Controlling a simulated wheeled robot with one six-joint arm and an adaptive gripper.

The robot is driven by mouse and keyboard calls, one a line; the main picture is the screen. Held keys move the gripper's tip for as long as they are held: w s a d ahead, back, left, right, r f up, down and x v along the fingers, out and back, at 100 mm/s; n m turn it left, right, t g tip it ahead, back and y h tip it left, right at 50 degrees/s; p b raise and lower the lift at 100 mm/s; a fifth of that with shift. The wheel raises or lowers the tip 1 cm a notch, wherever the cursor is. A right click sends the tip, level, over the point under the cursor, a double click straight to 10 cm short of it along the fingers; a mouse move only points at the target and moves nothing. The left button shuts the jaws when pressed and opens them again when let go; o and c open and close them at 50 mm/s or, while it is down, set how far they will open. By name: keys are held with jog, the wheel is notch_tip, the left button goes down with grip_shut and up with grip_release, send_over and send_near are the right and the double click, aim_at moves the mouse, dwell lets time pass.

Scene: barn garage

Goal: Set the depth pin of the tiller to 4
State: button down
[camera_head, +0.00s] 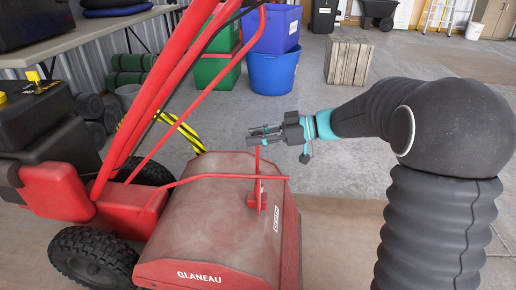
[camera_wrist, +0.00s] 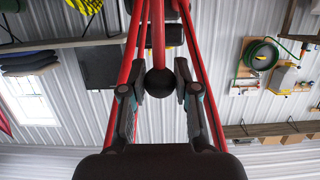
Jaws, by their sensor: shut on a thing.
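The red tiller (camera_head: 205,215) stands at left with "GLANEAU" on its hood. Its depth pin (camera_head: 257,178) is a thin red upright rod rising from a red bracket on the hood, beside a white "DEPTH" label (camera_head: 277,219). My gripper (camera_head: 262,135) is at the pin's top, shut on it. In the wrist view, a round black knob (camera_wrist: 160,82) on a red rod sits between my two fingers (camera_wrist: 160,90). The fingers hide the pin's top in the head view. Numbers on the depth scale are too small to read.
The tiller's red handlebars (camera_head: 165,75) rise just left of my gripper. Behind stand a blue bin (camera_head: 272,72), green crates (camera_head: 215,70) and a wooden crate (camera_head: 348,62). Yellow-black striped hose (camera_head: 180,125) lies behind the tiller.

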jog(key=shift+a+r, duration=0.1)
jog(key=shift+r, duration=2.45)
grip_release()
jog(key=v, duration=0.9)
jog(key=shift+b, duration=0.3)
